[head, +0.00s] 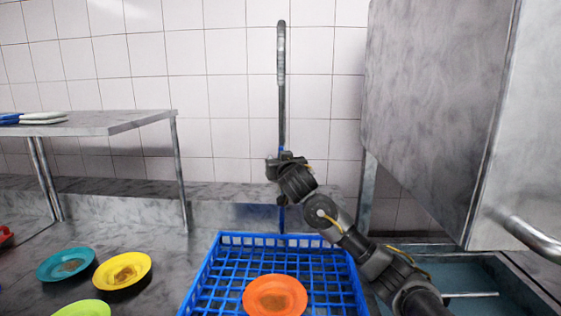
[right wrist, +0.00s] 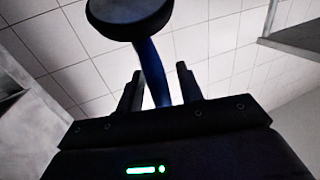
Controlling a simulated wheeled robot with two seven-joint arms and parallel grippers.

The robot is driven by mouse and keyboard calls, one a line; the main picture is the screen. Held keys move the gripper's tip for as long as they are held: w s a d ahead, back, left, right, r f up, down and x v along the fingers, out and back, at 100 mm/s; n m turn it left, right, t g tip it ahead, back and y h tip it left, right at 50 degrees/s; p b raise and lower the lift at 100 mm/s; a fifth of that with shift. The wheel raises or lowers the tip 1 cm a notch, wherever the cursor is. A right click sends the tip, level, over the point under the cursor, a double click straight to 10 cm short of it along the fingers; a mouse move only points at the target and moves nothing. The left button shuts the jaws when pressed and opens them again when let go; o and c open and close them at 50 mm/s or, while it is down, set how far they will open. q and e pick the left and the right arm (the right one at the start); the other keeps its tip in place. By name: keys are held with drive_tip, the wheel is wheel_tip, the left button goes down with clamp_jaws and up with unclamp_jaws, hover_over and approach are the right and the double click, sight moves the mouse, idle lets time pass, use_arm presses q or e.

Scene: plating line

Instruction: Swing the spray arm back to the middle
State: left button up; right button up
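The spray arm (head: 281,95) hangs upright in front of the tiled wall, a grey pipe with a curved top and a blue lower part (head: 282,217). My right gripper (head: 279,167) is at this lower part and hides some of it in the head view. In the right wrist view, the blue part (right wrist: 154,72) runs between the two fingers of my right gripper (right wrist: 158,90), with slim gaps on both sides, so the gripper looks open around it. A dark round spray head (right wrist: 130,14) shows beyond the fingertips. My left gripper is out of view.
A blue rack (head: 243,239) holding an orange plate (head: 275,297) stands below the spray arm. Teal (head: 50,261), yellow (head: 138,264) and green (head: 75,310) plates lie left. A steel shelf (head: 130,121) is left; a large steel box (head: 425,110) is right.

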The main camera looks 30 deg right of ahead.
drive_tip(key=b+v, duration=0.4)
drive_tip(key=v, duration=0.6)
drive_tip(key=shift+s, duration=0.45)
